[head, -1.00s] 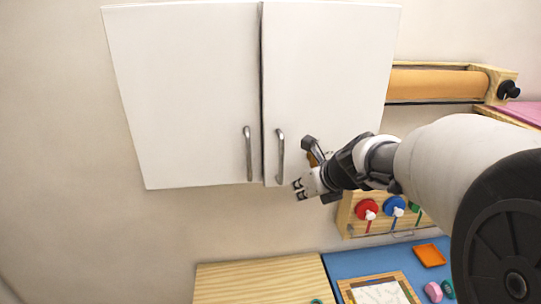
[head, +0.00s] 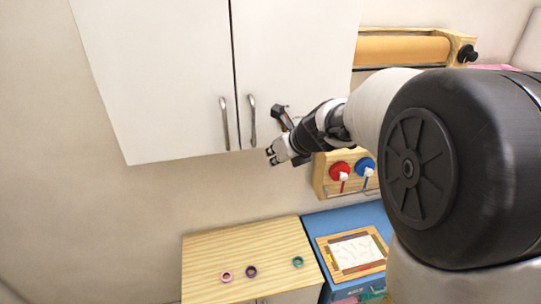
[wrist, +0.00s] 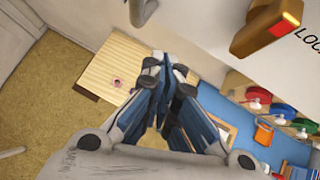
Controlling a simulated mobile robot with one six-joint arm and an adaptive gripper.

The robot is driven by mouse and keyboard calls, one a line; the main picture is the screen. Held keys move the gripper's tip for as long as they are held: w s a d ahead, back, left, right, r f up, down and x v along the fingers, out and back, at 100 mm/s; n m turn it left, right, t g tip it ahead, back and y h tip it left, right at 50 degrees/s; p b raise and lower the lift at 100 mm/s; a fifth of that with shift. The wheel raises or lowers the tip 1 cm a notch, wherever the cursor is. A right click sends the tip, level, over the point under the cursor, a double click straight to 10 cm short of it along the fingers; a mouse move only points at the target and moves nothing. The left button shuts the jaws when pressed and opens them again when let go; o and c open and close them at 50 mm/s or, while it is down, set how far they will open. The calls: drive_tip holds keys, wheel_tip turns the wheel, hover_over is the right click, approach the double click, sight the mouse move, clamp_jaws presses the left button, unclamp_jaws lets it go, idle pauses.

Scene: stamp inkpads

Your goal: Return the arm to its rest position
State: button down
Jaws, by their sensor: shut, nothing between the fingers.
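My gripper (head: 272,156) is raised in front of the wall, just below the lower edge of the white wall cabinet (head: 170,85), near its two handles. In the wrist view my gripper (wrist: 165,62) has its fingers together with nothing between them. My arm reaches in from the right of the head view and hides part of the wall and the rack behind it.
Below is a wooden counter (head: 215,262) with pink, purple and teal rings. Beside it, a blue surface (head: 315,222) carries a framed white sheet (head: 355,252). A wooden rack (head: 320,185) with red and blue round pieces is on the wall. A paper roll (head: 400,50) is at upper right.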

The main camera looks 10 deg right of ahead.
drive_tip(key=shift+s+r, duration=3.55)
drive_tip(key=shift+s, duration=0.65)
drive_tip(key=s+f+n+g+h+b, duration=0.1)
drive_tip(key=s+f+n+g+b, duration=0.1)
drive_tip(key=s+f+n+b, duration=1.1)
drive_tip(key=s+a+f+n+g+h+b, duration=0.1)
drive_tip(key=s+f+n+g+h+b, duration=0.1)
drive_tip(key=s+f+n+b, duration=1.2)
wheel_tip(320, 180, down, 8)
drive_tip(key=n+b, duration=0.1)
drive_tip(key=n, duration=0.4)
drive_tip(key=shift+s+a, duration=0.25)
drive_tip(key=shift+s, duration=0.05)
drive_tip(key=c, duration=2.3)
unclamp_jaws()
